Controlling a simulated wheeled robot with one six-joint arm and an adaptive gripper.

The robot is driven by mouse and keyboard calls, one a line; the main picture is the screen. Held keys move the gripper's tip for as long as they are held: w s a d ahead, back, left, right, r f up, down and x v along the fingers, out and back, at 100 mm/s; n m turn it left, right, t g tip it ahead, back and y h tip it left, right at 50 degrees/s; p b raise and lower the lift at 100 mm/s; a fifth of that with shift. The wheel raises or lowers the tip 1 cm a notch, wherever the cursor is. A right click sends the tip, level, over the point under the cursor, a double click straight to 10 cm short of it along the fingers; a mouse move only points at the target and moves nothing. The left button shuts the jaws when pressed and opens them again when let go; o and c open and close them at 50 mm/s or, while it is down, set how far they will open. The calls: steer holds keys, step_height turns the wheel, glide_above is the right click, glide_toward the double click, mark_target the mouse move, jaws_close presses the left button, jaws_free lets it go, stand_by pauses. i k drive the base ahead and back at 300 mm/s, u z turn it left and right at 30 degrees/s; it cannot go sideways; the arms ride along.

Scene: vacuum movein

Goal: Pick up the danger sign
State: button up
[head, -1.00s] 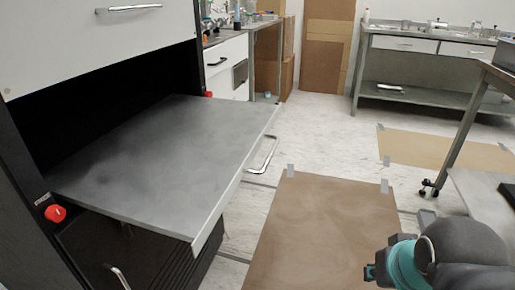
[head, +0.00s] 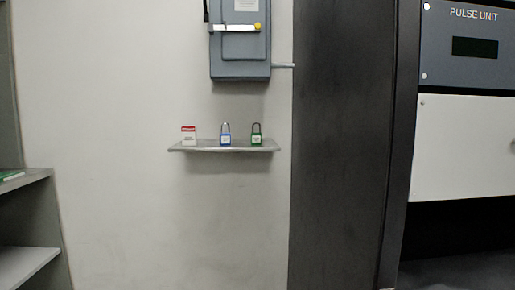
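The danger sign (head: 189,136) is a small white tag with a red top band. It stands upright at the left end of a narrow grey wall shelf (head: 224,149), in the left middle of the head view. Its printed words are too small to read for sure. My gripper is not in view now.
A blue padlock (head: 225,135) and a green padlock (head: 256,135) stand on the same shelf. A grey switch box (head: 240,60) with a side lever hangs above. A dark cabinet (head: 340,140) rises at the right, and shelving (head: 25,220) stands at the left.

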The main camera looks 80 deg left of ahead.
mark_target(189, 137)
steer(key=u, duration=4.2)
steer(key=i, duration=2.25)
steer(key=z, duration=2.6)
